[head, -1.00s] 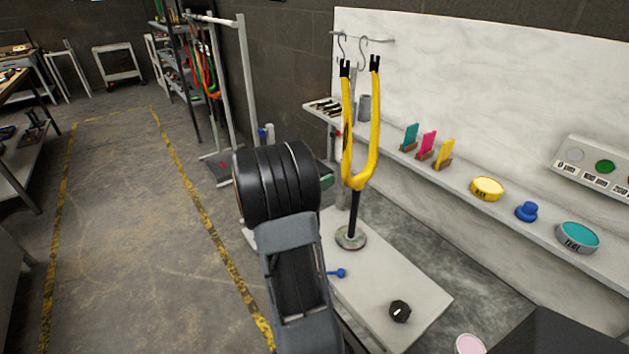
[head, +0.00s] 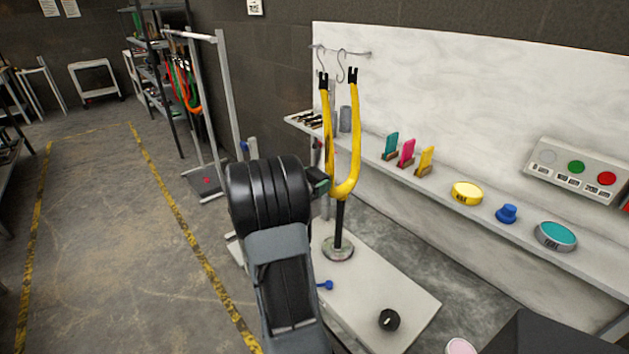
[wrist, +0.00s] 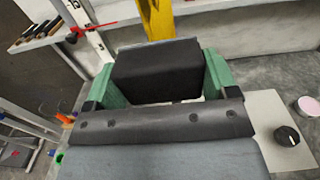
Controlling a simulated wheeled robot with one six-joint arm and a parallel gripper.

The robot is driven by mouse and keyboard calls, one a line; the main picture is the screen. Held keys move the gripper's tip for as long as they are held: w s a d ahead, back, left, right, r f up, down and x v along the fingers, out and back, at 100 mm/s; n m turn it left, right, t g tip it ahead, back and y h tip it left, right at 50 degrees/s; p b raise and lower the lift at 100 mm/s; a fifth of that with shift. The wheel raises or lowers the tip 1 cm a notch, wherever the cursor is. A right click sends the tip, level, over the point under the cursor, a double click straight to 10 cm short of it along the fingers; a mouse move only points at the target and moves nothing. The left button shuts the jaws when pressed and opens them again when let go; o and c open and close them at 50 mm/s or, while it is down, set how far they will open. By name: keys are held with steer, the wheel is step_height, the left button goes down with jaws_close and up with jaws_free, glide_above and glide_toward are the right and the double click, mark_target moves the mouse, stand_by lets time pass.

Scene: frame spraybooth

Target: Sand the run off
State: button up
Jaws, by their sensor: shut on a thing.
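A yellow fork (head: 351,175) stands upright on a round-based stand (head: 338,249) on the pale bench, its two legs pointing up. In the wrist view my gripper (wrist: 157,70) has its green jaws shut on a dark block (wrist: 158,77). Part of the yellow fork (wrist: 158,18) shows just beyond the block. I cannot tell whether they touch. In the head view my black arm hides most of the gripper; a green part shows beside the fork's left leg. No run can be made out on the paint.
The wall shelf holds teal, pink (head: 407,153) and yellow upright pieces, a yellow tin (head: 466,193), a blue knob-shaped item (head: 507,214), a teal tin (head: 555,235) and a button box (head: 577,172). A black knob (head: 389,320) sits on the bench (head: 400,285). Open floor lies left.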

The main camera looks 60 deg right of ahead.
mark_target(329, 129)
steer(key=shift+x, duration=0.9)
stand_by(0.4)
steer(key=shift+r, duration=0.15)
steer(key=shift+r+p, duration=1.25)
steer(key=shift+r, duration=0.5)
steer(key=shift+d+r+p, duration=0.15)
steer(key=shift+r+p, duration=3.5)
steer(key=shift+r, duration=1.75)
steer(key=shift+f, duration=0.15)
steer(key=shift+f+b, duration=6)
steer(key=shift+f, duration=1.2)
steer(key=shift+a, duration=0.2)
